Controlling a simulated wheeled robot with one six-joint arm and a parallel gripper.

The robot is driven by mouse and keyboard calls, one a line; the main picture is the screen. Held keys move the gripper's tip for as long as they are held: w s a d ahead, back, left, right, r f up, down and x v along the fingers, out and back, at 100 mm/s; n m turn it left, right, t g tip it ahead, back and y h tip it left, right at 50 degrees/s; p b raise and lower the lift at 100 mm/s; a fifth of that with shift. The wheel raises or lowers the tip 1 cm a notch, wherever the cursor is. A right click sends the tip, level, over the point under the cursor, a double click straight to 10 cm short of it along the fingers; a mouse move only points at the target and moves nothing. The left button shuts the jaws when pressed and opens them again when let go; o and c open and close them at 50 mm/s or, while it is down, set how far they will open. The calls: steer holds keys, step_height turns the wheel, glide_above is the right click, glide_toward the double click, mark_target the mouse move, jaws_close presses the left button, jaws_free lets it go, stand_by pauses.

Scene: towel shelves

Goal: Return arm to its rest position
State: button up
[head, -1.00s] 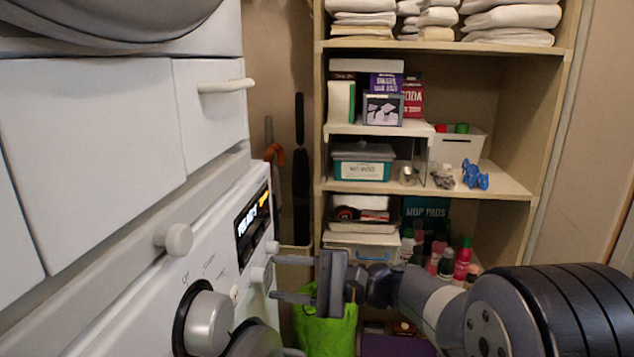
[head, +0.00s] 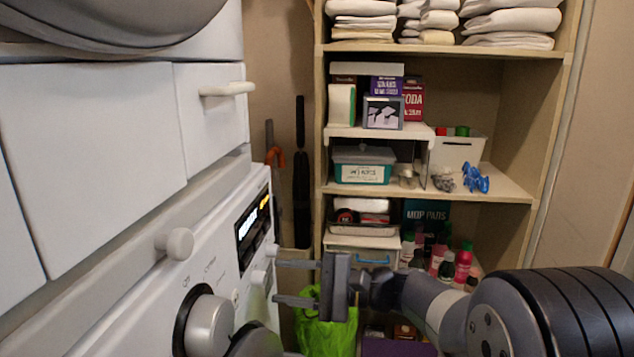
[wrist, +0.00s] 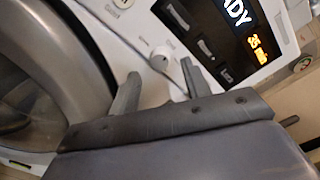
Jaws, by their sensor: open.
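My gripper (head: 277,282) is open and empty in the head view. Its two fingers point left toward the front panel of the white washing machine (head: 140,285). In the wrist view the two fingers of my gripper (wrist: 162,86) stand apart with a small white knob (wrist: 160,59) of the machine's panel seen between them. I cannot tell whether the fingertips touch the panel. My arm reaches in from the lower right of the head view.
The panel has a large dial (head: 209,325) and a lit display (head: 253,229). A wooden shelf unit (head: 511,190) with towels (head: 512,20), boxes and bottles (head: 462,264) stands behind my arm. A green bag (head: 327,328) hangs or stands below my gripper.

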mark_target(265, 277)
steer(key=s+d+p, duration=0.1)
steer(key=d, duration=0.6)
steer(key=shift+m, duration=0.3)
steer(key=a, duration=0.3)
steer(key=w+a, duration=0.1)
steer(key=a, duration=0.2)
steer(key=a+b, duration=0.1)
steer(key=a, duration=0.3)
steer(key=shift+w+a+r, duration=0.1)
steer(key=shift+w+r, duration=0.1)
steer(key=shift+r, duration=0.05)
steer(key=shift+m+p, duration=0.4)
steer(key=shift+p, duration=0.15)
steer(key=m+p, duration=0.7)
steer(key=m, duration=0.1)
steer(key=m+p, duration=0.3)
steer(key=shift+s+d+f, duration=0.1)
steer(key=shift+d, duration=0.1)
steer(key=s+d, duration=0.1)
steer(key=d, duration=0.8)
steer(key=shift+f+p, duration=0.2)
steer(key=shift+p, duration=0.1)
steer(key=shift+s, duration=0.15)
